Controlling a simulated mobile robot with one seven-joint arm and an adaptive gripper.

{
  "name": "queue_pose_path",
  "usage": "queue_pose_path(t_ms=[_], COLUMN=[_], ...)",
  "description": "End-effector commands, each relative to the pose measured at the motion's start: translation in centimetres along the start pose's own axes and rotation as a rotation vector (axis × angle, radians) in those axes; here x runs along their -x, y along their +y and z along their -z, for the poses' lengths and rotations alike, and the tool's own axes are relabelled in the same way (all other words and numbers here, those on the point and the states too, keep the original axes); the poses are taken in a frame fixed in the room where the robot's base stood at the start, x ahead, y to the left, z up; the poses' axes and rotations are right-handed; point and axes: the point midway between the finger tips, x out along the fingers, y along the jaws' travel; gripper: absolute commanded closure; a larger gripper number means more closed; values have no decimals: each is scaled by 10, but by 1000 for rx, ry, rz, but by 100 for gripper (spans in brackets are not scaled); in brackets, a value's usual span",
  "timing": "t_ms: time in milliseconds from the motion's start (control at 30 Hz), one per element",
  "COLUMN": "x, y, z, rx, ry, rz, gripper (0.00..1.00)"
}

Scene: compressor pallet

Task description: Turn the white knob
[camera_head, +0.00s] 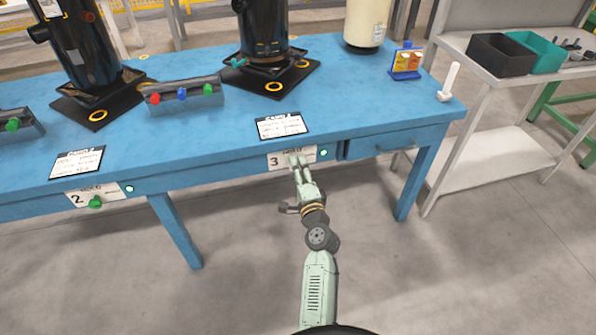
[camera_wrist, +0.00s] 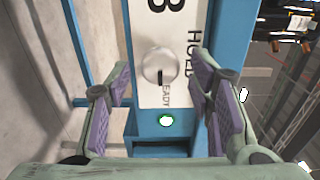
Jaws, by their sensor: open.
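The white knob (camera_wrist: 160,65) has a black mark and sits on a white panel (camera_wrist: 157,20) marked 3, with "HOLD" and "READY" lettering. In the head view this panel (camera_head: 276,161) is on the blue table's front edge. My gripper (camera_wrist: 164,63) is open, with its purple-padded fingers on either side of the knob in the wrist view. I cannot tell whether they touch it. In the head view my gripper (camera_head: 299,160) is in front of the panel and I cannot make out the knob there.
A green light (camera_wrist: 166,120) is beside the panel. The blue table (camera_head: 350,95) carries dark cylinders on plates (camera_head: 264,30) and a strip with coloured knobs (camera_head: 182,95). Panel 2 (camera_head: 80,196) with a green knob is to the left. A grey cart (camera_head: 485,150) is at right.

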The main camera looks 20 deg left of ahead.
Motion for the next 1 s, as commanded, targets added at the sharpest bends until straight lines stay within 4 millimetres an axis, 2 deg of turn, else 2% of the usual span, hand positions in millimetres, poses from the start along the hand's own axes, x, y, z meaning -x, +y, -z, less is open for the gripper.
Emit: queue_pose_path(t_ms=[267, 367, 700, 833, 1000], x=[2, 11, 65, 74, 75], y=[0, 1, 1, 0, 0], z=[0, 0, 0, 0, 0], rx=[1, 0, -2, 1, 0], ry=[0, 1, 1, 0, 0], rz=[0, -2, -1, 0, 0], gripper=[51, 51, 51, 51, 51])
